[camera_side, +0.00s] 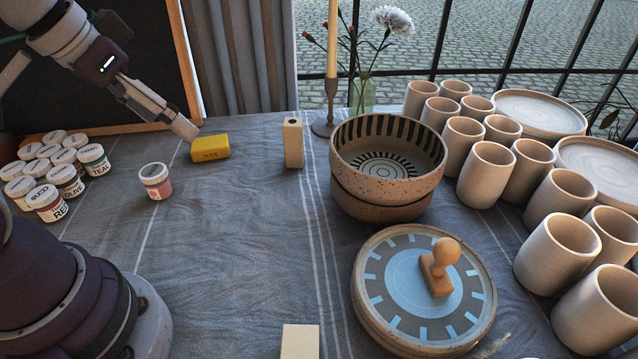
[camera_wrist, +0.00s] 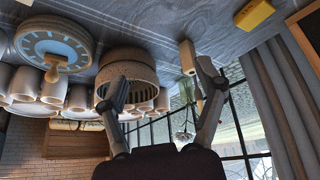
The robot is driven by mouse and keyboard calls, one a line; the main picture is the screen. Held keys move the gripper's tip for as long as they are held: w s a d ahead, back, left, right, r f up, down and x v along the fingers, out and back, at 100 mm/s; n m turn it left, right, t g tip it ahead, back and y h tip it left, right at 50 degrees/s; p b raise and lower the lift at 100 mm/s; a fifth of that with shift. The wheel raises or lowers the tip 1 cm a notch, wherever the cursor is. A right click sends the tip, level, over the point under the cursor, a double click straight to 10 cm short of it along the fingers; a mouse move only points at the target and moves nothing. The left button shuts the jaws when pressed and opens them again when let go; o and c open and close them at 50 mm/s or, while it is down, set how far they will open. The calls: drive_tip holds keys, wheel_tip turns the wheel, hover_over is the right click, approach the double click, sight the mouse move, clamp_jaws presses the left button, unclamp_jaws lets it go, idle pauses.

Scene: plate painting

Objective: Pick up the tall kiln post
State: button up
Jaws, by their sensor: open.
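The tall kiln post (camera_side: 293,145) is a tan, upright square block with a dark hole in its top. It stands on the grey cloth left of the bowls. In the wrist view the post (camera_wrist: 187,57) shows upside down, close beside the right-hand finger in the picture. My gripper (camera_wrist: 160,82) is open, with its fingers wide apart and nothing between them. In the side view my gripper (camera_side: 184,127) is at the upper left, near the yellow wax block and well left of the post. Its second finger is hard to make out there.
A yellow wax block (camera_side: 210,148) lies between gripper and post. A candlestick (camera_side: 330,105) stands close behind the post, stacked bowls (camera_side: 388,205) to its right. A pale block (camera_side: 300,342) is at the front edge. Paint jars (camera_side: 155,181) stand left. The middle cloth is clear.

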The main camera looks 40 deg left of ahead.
drive_tip(key=w+a+n+g, duration=0.1)
drive_tip(key=w+a+n, duration=0.15)
drive_tip(key=w, duration=0.85)
drive_tip(key=n+y, duration=0.2)
drive_tip(key=n, duration=0.2)
approach(292, 124)
drive_tip(key=x, duration=0.2)
drive_tip(key=shift+g+y, duration=0.3)
drive_tip(key=x, duration=1)
drive_tip(key=shift+w+d+f, duration=0.15)
drive_tip(key=shift+w+f, duration=0.1)
drive_tip(key=shift+f, duration=0.05)
clamp_jaws()
